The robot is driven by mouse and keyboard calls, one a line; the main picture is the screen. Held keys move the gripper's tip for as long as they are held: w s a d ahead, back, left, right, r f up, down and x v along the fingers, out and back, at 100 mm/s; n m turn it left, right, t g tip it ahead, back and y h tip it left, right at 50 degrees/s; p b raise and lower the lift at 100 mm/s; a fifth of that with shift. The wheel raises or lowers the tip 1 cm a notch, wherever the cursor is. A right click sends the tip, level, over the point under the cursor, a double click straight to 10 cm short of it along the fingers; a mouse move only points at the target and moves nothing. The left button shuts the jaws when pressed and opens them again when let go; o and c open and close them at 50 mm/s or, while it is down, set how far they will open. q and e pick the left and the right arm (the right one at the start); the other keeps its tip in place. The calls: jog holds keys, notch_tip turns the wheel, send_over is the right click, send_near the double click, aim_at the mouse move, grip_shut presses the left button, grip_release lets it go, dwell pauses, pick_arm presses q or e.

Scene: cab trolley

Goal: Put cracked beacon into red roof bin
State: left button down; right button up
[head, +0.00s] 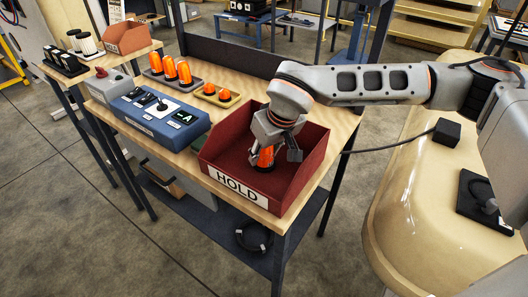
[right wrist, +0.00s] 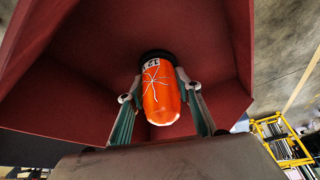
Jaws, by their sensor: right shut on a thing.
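The cracked beacon is an orange dome on a black base (right wrist: 162,95), with white crack lines and a white label with dark marks. It also shows in the head view (head: 266,157). My right gripper (head: 273,153) points down inside the dark red bin (head: 307,165), which has a white HOLD label. In the right wrist view, my right gripper's fingers (right wrist: 162,98) are shut on the beacon from both sides. The beacon is within the bin's walls; I cannot tell whether its base touches the floor. My left gripper is not in view.
A blue box with controls (head: 160,115) stands left of the bin. Behind it are a tray of tall orange beacons (head: 171,76) and a yellow tray with small orange domes (head: 216,97). A cream rounded body (head: 410,205) stands right of the bench.

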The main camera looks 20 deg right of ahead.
jog(key=o, duration=1.2)
jog(key=shift+r, duration=0.35)
jog(key=p+v, duration=0.1)
jog(key=v, duration=1)
jog(key=shift+s+r, duration=0.25)
jog(key=shift+s, duration=0.05)
